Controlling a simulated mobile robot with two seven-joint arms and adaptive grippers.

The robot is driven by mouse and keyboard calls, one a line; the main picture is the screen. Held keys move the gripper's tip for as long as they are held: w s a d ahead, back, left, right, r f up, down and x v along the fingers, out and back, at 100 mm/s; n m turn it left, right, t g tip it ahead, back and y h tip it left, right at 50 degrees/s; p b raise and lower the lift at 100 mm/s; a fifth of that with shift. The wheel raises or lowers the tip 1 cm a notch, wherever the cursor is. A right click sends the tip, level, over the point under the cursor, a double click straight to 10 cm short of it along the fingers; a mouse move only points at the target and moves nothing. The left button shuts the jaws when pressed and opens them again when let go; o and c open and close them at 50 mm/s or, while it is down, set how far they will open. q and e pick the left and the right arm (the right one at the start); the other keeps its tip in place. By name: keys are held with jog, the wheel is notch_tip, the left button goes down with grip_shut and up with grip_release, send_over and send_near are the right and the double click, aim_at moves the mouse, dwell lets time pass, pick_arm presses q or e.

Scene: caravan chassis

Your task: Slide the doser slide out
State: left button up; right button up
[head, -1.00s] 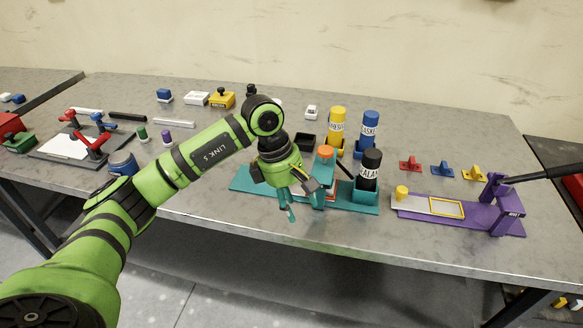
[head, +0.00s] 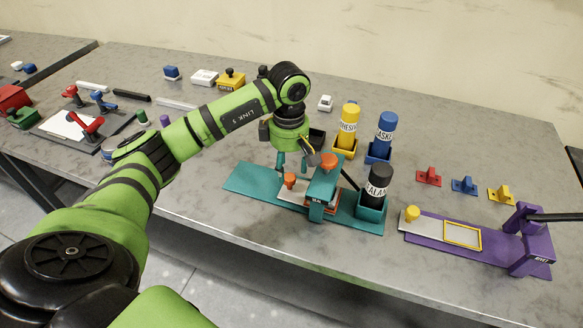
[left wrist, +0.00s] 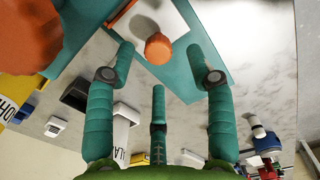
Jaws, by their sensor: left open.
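The teal doser (head: 245,181) lies on the bench, with an upright body topped by a large orange knob (head: 328,161). Its pale slide (head: 296,195) sticks out on the left of the body and carries a small orange knob (head: 290,180). My left gripper (head: 291,164) is open, pointing down just above that knob. In the left wrist view the small knob (left wrist: 158,48) sits beyond and between the spread teal fingers (left wrist: 162,70), on the white slide plate (left wrist: 160,15). I see no clear contact. My right gripper is out of view.
A black sealant bottle (head: 379,184) stands in the doser's right end. Yellow (head: 348,125) and blue (head: 385,133) bottles stand behind. A purple press (head: 530,240) is at right. A board with red-handled clamps (head: 68,125) lies at left. The bench's front edge is close to the doser.

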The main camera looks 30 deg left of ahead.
aim_at(289, 176)
pick_arm(q)
notch_tip(289, 176, down, 2)
jog(key=shift+f+p, duration=0.15)
jog(key=shift+p, duration=0.15)
jog(key=shift+w+f, duration=0.15)
jog(key=shift+f, duration=0.45)
grip_shut()
jog(key=shift+a, duration=0.1)
jog(key=s+a+b, duration=0.1)
jog(key=a, duration=0.2)
jog(key=s+a+b, duration=0.1)
jog(key=a+b, duration=0.1)
jog(key=a, duration=0.2)
jog(key=a+b, duration=0.1)
jog(key=a, duration=0.3)
jog(key=shift+s+a+f+b, duration=0.1)
jog(key=shift+s+f+b, duration=0.05)
jog(key=shift+s+b, duration=0.25)
jog(key=shift+s+a, duration=0.1)
jog(key=shift+a, duration=0.2)
jog(key=shift+r, duration=0.2)
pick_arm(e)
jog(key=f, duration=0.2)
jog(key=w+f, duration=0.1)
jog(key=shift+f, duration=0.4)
